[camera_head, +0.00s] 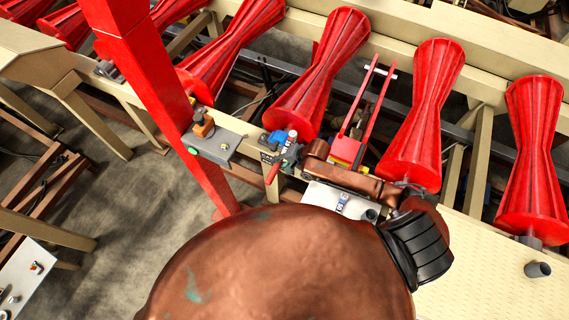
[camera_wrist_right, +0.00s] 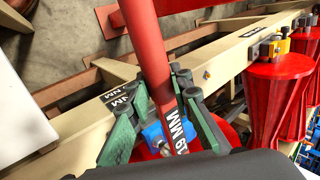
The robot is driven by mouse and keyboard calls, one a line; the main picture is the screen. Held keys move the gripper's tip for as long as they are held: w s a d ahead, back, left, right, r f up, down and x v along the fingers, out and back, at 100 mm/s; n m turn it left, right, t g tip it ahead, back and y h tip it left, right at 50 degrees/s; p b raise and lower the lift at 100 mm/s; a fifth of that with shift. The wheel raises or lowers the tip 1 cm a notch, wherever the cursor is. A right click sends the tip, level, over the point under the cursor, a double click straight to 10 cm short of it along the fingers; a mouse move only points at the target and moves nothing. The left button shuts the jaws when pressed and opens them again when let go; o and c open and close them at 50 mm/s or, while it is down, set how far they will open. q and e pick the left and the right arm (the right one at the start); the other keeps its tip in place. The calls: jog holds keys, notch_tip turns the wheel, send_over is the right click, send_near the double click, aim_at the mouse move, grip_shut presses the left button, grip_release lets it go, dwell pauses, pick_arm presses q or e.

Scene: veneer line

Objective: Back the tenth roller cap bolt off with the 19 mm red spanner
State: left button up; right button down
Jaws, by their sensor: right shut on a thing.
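My right gripper (camera_head: 285,156) is beside the lower end of a red roller (camera_head: 318,75). The red handle also shows below the gripper in the head view (camera_head: 272,173). A blue block (camera_head: 277,138) sits at the roller's end, close to the gripper; blue also shows between the fingers in the right wrist view (camera_wrist_right: 153,134). I cannot make out the bolt or whether the spanner touches it. My left gripper is not in view.
Several red waisted rollers, one at the far right (camera_head: 534,150), line the beige frame (camera_head: 500,285). Two thin red bars (camera_head: 372,105) stand right of the gripper. Concrete floor (camera_head: 150,190) shows at left.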

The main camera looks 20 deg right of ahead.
jog(key=w+a+m+t+h, duration=0.1)
jog(key=w+a+m+h, duration=0.1)
jog(key=w+m, duration=0.3)
jog(key=shift+w+a+f+t+h, duration=0.2)
jog(key=shift+a+f+t+h, duration=0.15)
jog(key=shift+a, duration=0.4)
jog(key=shift+f+b, duration=0.4)
jog(key=shift+f, duration=0.55)
dwell(0.4)
jog(key=shift+s+d+n+g+y+p, duration=0.2)
jog(key=shift+s+d+n+y, duration=0.2)
jog(key=shift+s+n, duration=0.3)
jog(key=shift+s+d+n+g+y+p, duration=0.15)
jog(key=shift+s+d+n+y, duration=0.15)
jog(key=shift+s+d+n, duration=0.35)
jog(key=shift+s+d+n+g+y+p, duration=0.1)
jog(key=shift+s+d+n+g+y, duration=0.2)
jog(key=shift+s+n, duration=0.4)
jog(key=s+d+n+g+y+b, duration=0.1)
jog(key=s+d+n+g+y, duration=0.1)
jog(key=s+d+n, duration=0.2)
jog(key=shift+s+d, duration=0.15)
jog(key=shift+d, duration=0.25)
